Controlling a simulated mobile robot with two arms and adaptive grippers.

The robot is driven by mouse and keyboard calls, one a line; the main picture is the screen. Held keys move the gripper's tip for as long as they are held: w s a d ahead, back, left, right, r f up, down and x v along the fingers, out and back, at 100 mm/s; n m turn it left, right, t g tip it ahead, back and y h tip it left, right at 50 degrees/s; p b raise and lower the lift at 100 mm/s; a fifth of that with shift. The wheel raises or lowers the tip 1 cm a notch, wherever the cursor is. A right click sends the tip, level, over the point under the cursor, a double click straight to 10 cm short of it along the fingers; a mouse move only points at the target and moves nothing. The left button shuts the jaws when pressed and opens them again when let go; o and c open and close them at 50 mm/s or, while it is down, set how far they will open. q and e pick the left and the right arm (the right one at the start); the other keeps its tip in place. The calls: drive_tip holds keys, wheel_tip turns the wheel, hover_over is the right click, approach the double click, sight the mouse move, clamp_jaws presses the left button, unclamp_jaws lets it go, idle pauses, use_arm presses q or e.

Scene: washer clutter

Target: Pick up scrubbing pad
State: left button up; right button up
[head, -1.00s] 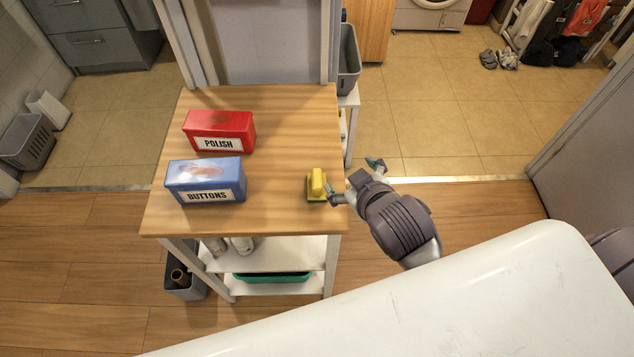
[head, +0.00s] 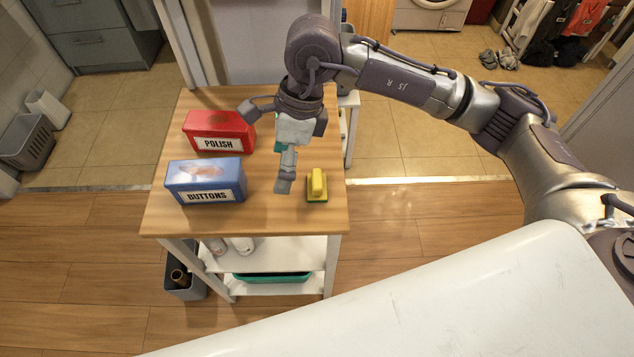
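The scrubbing pad (head: 317,186), yellow with a dark green underside, lies near the right edge of the wooden table (head: 270,218) in the head view. My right gripper (head: 266,147) reaches in from the right, above the tabletop to the left of the pad. Its fingers are spread wide, with nothing between them. One finger points down just left of the pad, apart from it in the picture; the other points left towards the red box. My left gripper is not in view.
A red POLISH box (head: 219,132) and a blue BUTTONS box (head: 206,182) stand on the table's left half. A white surface (head: 420,300) fills the lower right. The table's front middle is clear.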

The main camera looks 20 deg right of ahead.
drive_tip(key=w+d+t+h, duration=0.1)
drive_tip(key=w+d+h, duration=0.25)
drive_tip(key=d, duration=0.35)
hover_over(317, 177)
drive_tip(key=f, duration=0.7)
drive_tip(key=shift+s+a+p, duration=0.15)
drive_tip(key=shift+s+p, duration=0.05)
drive_tip(key=shift+p, duration=0.15)
drive_tip(key=shift+f+p, duration=0.6)
drive_tip(key=shift+f, duration=2.35)
drive_tip(key=c, duration=1.1)
drive_tip(key=shift+r, duration=0.1)
drive_tip(key=shift+w+r, duration=0.15)
drive_tip(key=shift+r, duration=0.4)
wheel_tip(317, 177, up, 2)
drive_tip(key=shift+r+b, duration=0.15)
drive_tip(key=shift+b, duration=0.25)
drive_tip(key=d+r, duration=0.2)
drive_tip(key=d, duration=0.2)
drive_tip(key=s+d+r+b, duration=0.1)
drive_tip(key=d+r, duration=0.2)
drive_tip(key=d, duration=0.1)
drive_tip(key=d+r+b, duration=0.1)
drive_tip(key=d+r, duration=0.1)
drive_tip(key=d, duration=0.1)
drive_tip(key=shift+s+d+r, duration=0.25)
drive_tip(key=shift+s+d, duration=0.15)
